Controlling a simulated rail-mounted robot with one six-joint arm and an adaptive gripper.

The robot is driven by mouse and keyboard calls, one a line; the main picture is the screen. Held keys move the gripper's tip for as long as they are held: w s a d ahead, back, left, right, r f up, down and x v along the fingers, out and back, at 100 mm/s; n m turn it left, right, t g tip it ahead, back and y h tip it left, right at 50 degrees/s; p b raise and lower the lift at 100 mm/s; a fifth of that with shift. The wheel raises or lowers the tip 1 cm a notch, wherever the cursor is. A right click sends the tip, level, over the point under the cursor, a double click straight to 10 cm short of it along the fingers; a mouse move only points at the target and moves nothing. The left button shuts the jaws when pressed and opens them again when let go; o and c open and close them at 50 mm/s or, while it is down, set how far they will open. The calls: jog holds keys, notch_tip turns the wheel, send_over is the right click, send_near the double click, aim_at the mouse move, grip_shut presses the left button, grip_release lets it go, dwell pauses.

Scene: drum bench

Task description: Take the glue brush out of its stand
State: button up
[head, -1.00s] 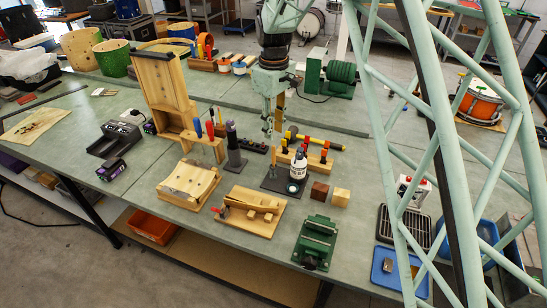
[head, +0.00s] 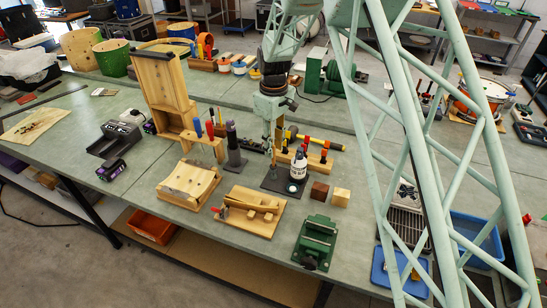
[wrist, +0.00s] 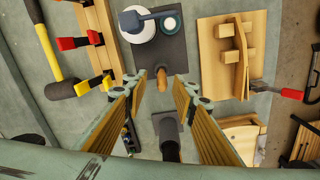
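The glue brush's wooden handle (wrist: 161,77) stands up from a dark stand plate (wrist: 174,46) in the wrist view, foreshortened from above. A white bottle with a blue-grey cap (wrist: 137,24) stands on the same plate; in the head view the bottle (head: 297,169) is right of my gripper. My gripper (wrist: 160,92) is open, with its ribbed fingers on both sides of the handle and a gap to each. In the head view my gripper (head: 271,150) points down over the plate (head: 280,184) and hides most of the brush.
A grey post (head: 232,145) on a base stands left of the gripper; its dark top (wrist: 169,135) shows between the fingers. A clamp rack (head: 312,158) is behind. A wooden jig (head: 250,212) lies in front, and two small wood blocks (head: 341,197) stand to the right.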

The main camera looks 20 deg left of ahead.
aim_at(273, 160)
jog(key=shift+s+f, duration=0.2)
jog(key=shift+f, duration=2.4)
jog(key=shift+c, duration=0.4)
jog(key=c, duration=0.7)
